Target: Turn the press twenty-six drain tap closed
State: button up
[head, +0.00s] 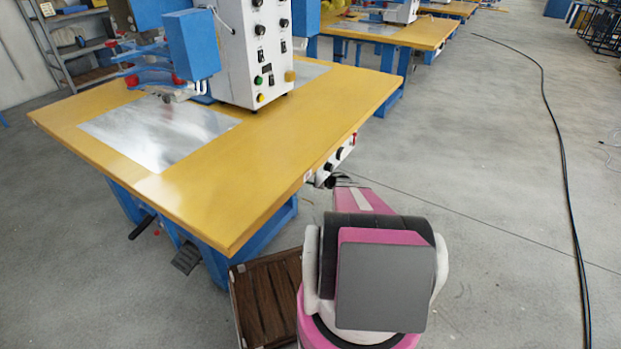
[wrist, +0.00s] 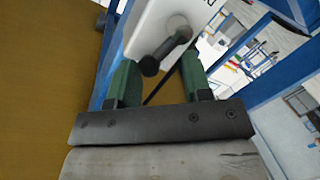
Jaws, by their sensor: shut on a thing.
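In the wrist view, the drain tap (wrist: 168,50) is a dark lever with a rounded black end on a grey round base, on a white panel (wrist: 148,27). My gripper (wrist: 160,62) has two green fingers, one on each side of the lever's end. It is shut on the tap's lever, though the exact contact is hard to see. In the head view, the white control box (head: 338,158) sits under the yellow table's front right edge. My pink and white arm reaches toward it and hides much of the area around the tap. No press number is readable.
The yellow table (head: 240,165) carries a white machine cabinet (head: 255,55). Its blue frame (head: 270,225) stands close left of my arm. A dark slatted wooden pallet (head: 270,290) lies on the floor beside me. A black cable (head: 560,150) runs along the open floor at right.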

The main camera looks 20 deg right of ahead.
jog(key=shift+s+f+n+h, duration=0.1)
jog(key=shift+f+n+h, duration=0.35)
jog(key=shift+n, duration=0.55)
jog(key=o, duration=1)
jog(key=shift+c, duration=0.2)
jog(key=shift+r, duration=0.2)
jog(key=v, duration=1)
jog(key=shift+s+d, duration=0.2)
jog(key=shift+s, duration=0.15)
